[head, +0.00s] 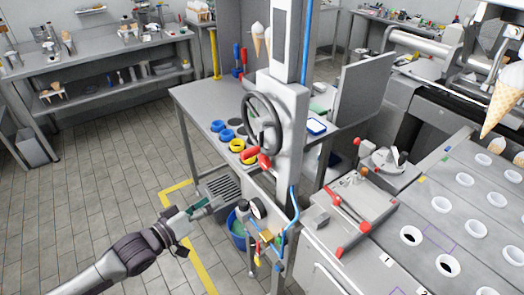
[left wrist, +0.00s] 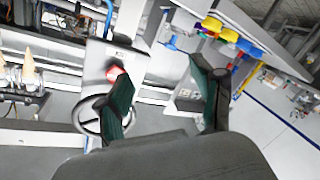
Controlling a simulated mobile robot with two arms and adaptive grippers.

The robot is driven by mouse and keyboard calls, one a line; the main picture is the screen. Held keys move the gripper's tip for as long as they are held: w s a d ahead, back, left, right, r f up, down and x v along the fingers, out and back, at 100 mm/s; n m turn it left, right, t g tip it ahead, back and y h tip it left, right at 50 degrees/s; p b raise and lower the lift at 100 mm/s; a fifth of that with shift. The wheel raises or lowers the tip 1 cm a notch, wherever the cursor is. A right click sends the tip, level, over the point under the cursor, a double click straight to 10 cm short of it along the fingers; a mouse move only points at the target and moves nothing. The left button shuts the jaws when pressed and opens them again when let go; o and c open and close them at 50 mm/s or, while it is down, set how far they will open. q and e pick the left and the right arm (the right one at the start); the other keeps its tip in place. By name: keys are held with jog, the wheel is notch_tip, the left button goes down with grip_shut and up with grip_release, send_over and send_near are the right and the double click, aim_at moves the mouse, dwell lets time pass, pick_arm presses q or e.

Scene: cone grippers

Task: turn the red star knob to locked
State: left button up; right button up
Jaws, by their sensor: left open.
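A red knob-like part (head: 250,154) sits on the front of the white column (head: 284,120), just below the black handwheel (head: 262,122). Its star shape and its setting are too small to read. In the left wrist view a red part (left wrist: 115,72) shows on the pale column, near the handwheel's rim and partly behind one finger. My left gripper (head: 212,204) is open and empty, low and to the left of the column, apart from the knob. Its two dark green fingers (left wrist: 163,92) stand wide apart in the left wrist view. My right gripper is not in view.
The grey table (head: 195,95) behind the column holds blue and yellow rings. A blue bucket (head: 237,237) and a gauge (head: 257,208) are low by the column. A counter with red-handled clamps (head: 347,208) stands right. Floor at left is clear.

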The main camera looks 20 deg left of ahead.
aim_at(262, 164)
pick_arm(q)
jog(key=s+d+r+h, duration=0.2)
jog(key=d+r, duration=0.2)
jog(key=r, duration=0.4)
jog(key=p+x, duration=0.3)
jog(key=x, duration=0.9)
jog(key=shift+w+d+r+p, duration=0.25)
jog(key=shift+p, duration=0.15)
jog(key=shift+w+d+f, duration=0.1)
jog(key=shift+w+d, duration=0.25)
jog(key=shift+w, duration=0.1)
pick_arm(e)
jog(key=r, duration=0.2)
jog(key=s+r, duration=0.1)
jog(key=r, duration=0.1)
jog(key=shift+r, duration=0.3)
pick_arm(q)
jog(key=c, duration=1.1)
jog(key=shift+h, duration=0.3)
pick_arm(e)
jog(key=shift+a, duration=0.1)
